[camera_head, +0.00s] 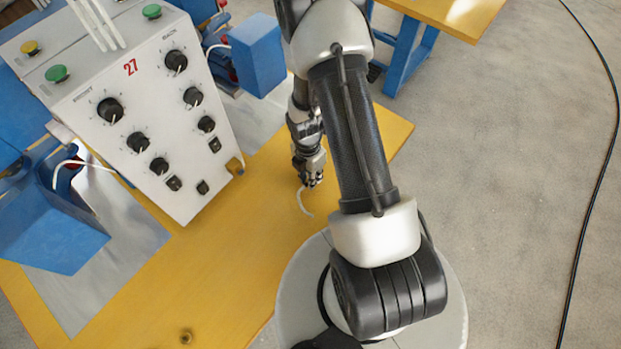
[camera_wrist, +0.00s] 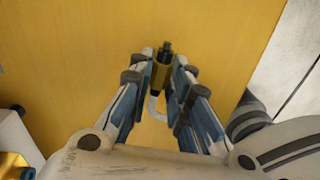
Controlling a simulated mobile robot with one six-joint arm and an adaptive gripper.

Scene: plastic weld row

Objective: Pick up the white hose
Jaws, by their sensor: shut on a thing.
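The white hose (camera_head: 304,203) is a thin, curved white tube that hangs below my gripper (camera_head: 311,180) over the yellow tabletop in the head view. In the wrist view my gripper (camera_wrist: 164,78) has its two fingers closed around a small piece with a dark tip and a yellowish body. The white hose (camera_wrist: 154,108) shows as a pale curve between the fingers, just behind that piece. Part of the hose is hidden by the fingers. I cannot tell whether its loose end touches the table.
The yellow table (camera_head: 215,265) is mostly bare near my gripper. A white control box (camera_head: 155,115) with black knobs and the number 27 stands left of it. A small brass fitting (camera_head: 186,337) is on the table's front part. A black cable (camera_head: 590,200) lies on the floor at right.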

